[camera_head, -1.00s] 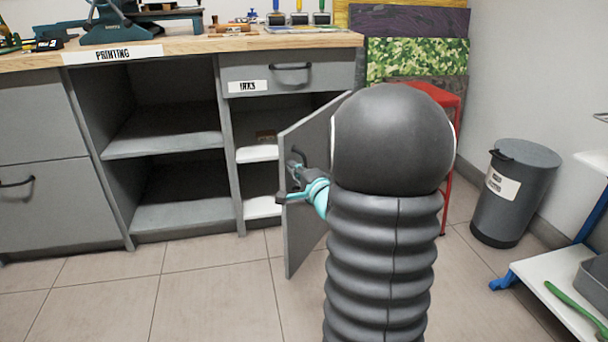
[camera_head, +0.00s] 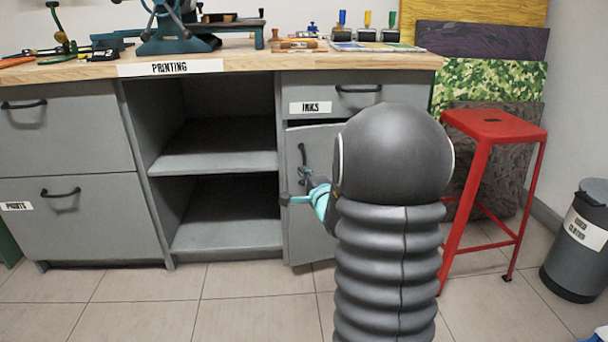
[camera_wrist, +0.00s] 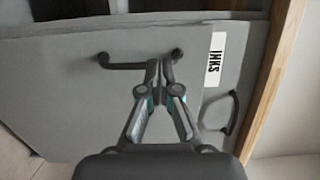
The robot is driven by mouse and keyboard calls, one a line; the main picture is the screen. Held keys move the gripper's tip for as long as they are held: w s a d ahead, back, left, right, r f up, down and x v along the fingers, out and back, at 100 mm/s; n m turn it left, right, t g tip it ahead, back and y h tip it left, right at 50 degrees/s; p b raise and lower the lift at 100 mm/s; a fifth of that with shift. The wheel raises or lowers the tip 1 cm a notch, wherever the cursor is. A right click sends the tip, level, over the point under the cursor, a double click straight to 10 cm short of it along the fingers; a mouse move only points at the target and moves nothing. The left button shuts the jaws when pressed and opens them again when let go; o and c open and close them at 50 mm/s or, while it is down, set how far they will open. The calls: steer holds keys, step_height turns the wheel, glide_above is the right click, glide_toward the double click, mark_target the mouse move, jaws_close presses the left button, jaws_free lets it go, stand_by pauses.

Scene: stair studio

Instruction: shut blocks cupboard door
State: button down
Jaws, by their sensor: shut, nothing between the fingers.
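The grey cupboard door (camera_head: 301,235) is under the INKS drawer (camera_head: 330,97), with a dark bar handle (camera_head: 302,155). It stands almost in line with the cabinet front; a narrow dark gap shows along its top, so it looks slightly ajar. In the wrist view the door (camera_wrist: 70,110) fills the left and middle, and its handle (camera_wrist: 125,65) lies just beyond my fingertips. My gripper (camera_head: 303,182) is shut and empty, at the door front by the lower end of the handle. It also shows in the wrist view (camera_wrist: 161,66). I cannot tell whether it touches. My arm hides the door's right part.
Open shelves (camera_head: 220,155) are left of the door, with grey drawers (camera_head: 65,130) further left. A wooden worktop (camera_head: 260,63) with tools runs above. A red stool (camera_head: 490,125) and a grey bin (camera_head: 580,245) stand at the right. The tiled floor in front is clear.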

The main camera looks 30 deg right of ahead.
steer(key=shift+w+a, duration=0.15)
steer(key=shift+a, duration=0.2)
steer(key=s+a, duration=0.1)
steer(key=s, duration=1.1)
steer(key=shift+a, duration=0.3)
